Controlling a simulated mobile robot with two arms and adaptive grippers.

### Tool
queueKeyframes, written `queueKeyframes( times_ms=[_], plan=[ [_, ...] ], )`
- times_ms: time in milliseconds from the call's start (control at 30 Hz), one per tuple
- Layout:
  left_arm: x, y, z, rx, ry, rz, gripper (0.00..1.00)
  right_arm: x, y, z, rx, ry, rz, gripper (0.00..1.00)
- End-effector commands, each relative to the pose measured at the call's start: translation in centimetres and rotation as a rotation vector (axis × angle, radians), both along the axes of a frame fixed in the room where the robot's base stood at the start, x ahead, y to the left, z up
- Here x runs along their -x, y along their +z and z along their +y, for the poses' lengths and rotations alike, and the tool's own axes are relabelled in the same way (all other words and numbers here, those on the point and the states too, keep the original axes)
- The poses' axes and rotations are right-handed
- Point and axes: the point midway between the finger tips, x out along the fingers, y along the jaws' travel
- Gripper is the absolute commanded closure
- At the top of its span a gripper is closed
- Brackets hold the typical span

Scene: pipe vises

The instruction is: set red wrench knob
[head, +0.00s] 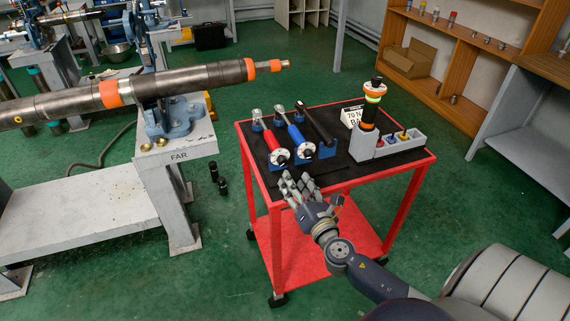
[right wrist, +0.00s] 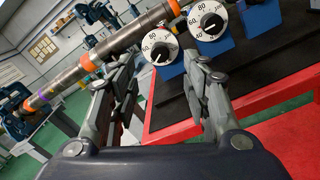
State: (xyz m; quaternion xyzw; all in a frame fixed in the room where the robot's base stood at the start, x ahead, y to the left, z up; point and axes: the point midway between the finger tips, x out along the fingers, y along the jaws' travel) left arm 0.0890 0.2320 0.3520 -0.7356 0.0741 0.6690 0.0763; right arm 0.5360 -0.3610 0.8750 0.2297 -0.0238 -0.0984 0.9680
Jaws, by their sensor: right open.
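The red wrench (head: 268,137) lies in a blue holder on the black mat of the red cart. Its round white dial knob (head: 279,157) faces the near side, toward my right gripper. In the right wrist view the left of two numbered dials (right wrist: 160,47) appears to be this knob; its exact setting is too small to read. My right gripper (head: 291,186) is open and empty at the cart's near edge, short of the knob and apart from it. In the right wrist view its fingers (right wrist: 163,85) stand wide on both sides. My left gripper is not in view.
A blue wrench (head: 297,136) with a similar dial (right wrist: 208,19) lies just right of the red one, then a dark tool (head: 316,123). A signal tower (head: 371,104) and grey tray (head: 400,146) occupy the cart's right. A long pipe (head: 190,79) extends at left.

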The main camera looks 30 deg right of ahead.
Motion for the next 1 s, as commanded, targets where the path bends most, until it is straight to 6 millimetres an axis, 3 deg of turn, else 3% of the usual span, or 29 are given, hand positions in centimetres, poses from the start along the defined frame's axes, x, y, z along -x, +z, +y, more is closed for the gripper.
queueKeyframes(
  times_ms=[200,400,600,867,900,1000],
  plan=[
    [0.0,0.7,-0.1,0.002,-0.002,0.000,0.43,-4.1,0.2,-0.9,-0.003,-0.002,-0.002,0.56],
    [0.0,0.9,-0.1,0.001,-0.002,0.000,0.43,-6.8,0.1,-1.4,-0.005,-0.001,-0.001,0.56],
    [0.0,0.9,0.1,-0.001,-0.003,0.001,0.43,-8.0,0.1,-1.6,-0.005,-0.001,-0.001,0.56],
    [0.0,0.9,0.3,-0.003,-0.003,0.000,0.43,-8.1,0.0,-1.7,-0.006,-0.001,-0.001,0.56],
    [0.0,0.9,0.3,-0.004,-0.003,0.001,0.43,-8.1,0.0,-1.7,-0.006,-0.001,-0.001,0.59],
    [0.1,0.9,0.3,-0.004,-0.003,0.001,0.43,-8.1,0.0,-1.7,-0.006,-0.001,-0.001,0.81]
  ],
)
